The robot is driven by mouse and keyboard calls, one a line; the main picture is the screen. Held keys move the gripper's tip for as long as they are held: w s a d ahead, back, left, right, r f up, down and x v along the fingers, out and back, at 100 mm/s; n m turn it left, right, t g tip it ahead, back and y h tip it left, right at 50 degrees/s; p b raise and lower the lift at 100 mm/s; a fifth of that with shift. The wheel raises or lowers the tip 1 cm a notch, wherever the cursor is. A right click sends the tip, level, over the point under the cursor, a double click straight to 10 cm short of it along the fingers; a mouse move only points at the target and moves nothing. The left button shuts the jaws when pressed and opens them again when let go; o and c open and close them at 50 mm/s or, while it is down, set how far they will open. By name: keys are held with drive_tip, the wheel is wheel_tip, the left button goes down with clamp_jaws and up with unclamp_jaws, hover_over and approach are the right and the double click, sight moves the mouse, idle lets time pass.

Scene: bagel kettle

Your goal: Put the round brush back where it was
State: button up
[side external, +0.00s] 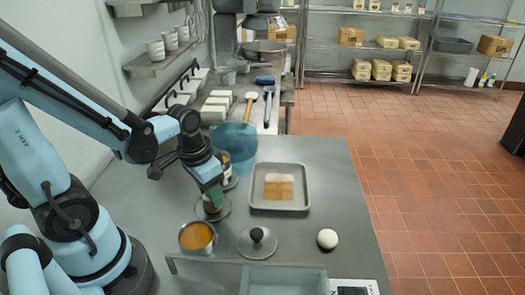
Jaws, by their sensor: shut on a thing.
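My gripper (211,201), at the end of the blue arm, points down at the left part of the grey counter. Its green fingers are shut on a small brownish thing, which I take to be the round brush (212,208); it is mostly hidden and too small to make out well. It is just above or touching a round grey disc (226,213) on the counter; I cannot tell which.
A tin of orange contents (198,237) stands close in front. A knobbed lid (257,240), a white ball (327,239) and a tray (304,206) with brown slabs lie rightward. A blue-sided pot (236,142) stands behind. The counter's right side is clear.

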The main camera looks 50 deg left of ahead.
sight(204, 199)
drive_tip(key=o, duration=1.1)
drive_tip(key=shift+f, duration=0.1)
drive_tip(key=shift+o, duration=0.2)
drive_tip(key=shift+s+r, duration=0.9)
drive_tip(key=shift+r, duration=5.05)
drive_tip(key=w+d+t, duration=0.3)
drive_tip(key=w+t, duration=0.2)
drive_tip(key=shift+w+d+f, duration=0.2)
drive_tip(key=shift+d+f, duration=0.05)
drive_tip(key=shift+f, duration=0.1)
